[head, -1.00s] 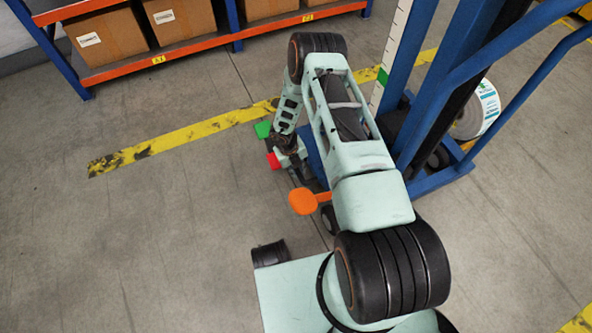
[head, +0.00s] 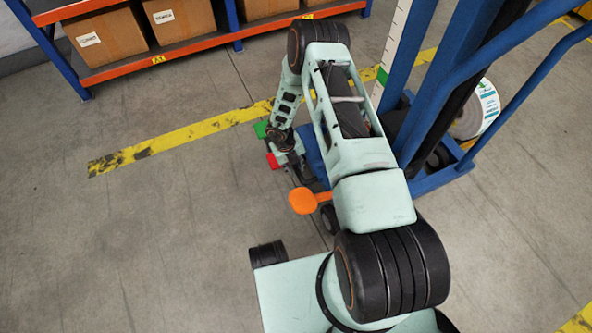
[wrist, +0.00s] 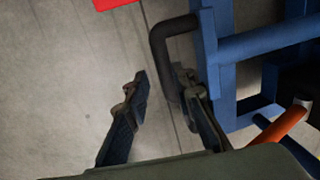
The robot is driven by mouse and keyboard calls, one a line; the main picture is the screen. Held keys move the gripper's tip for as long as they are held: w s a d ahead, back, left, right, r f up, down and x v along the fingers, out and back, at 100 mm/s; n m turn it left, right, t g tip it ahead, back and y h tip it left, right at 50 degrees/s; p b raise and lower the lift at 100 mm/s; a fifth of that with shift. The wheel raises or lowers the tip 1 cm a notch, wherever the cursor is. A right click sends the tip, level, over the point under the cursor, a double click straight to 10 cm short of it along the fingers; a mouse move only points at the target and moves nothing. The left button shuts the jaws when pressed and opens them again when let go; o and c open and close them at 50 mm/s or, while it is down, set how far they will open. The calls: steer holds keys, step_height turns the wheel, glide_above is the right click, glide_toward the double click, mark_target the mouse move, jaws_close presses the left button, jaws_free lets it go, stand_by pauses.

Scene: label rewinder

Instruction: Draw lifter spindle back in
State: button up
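The lifter (head: 400,120) is a blue upright frame at the right of the head view, with a white-faced label roll (head: 487,108) at its far side. The spindle itself I cannot make out. In the wrist view a black U-shaped handle (wrist: 159,50) stands out from the lifter's blue post (wrist: 209,60). My gripper (wrist: 168,90) is open, its two fingers apart with floor visible between them. The right finger overlaps the handle's lower end; I cannot tell whether they touch. In the head view my gripper (head: 306,174) is small and partly hidden beside the lifter's base.
A red pad (head: 272,160) and a green pad (head: 261,129) show beside my wrist. An orange paddle-shaped lever (head: 302,201) sticks out near the lifter's base. A shelf with cardboard boxes (head: 108,40) stands at the back left. The floor on the left is clear.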

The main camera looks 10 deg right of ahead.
step_height(320, 180, up, 10)
steer(key=a, duration=0.1)
steer(key=shift+s+a+f, duration=0.2)
steer(key=shift+a+f, duration=0.05)
steer(key=shift+a, duration=0.05)
stand_by(0.3)
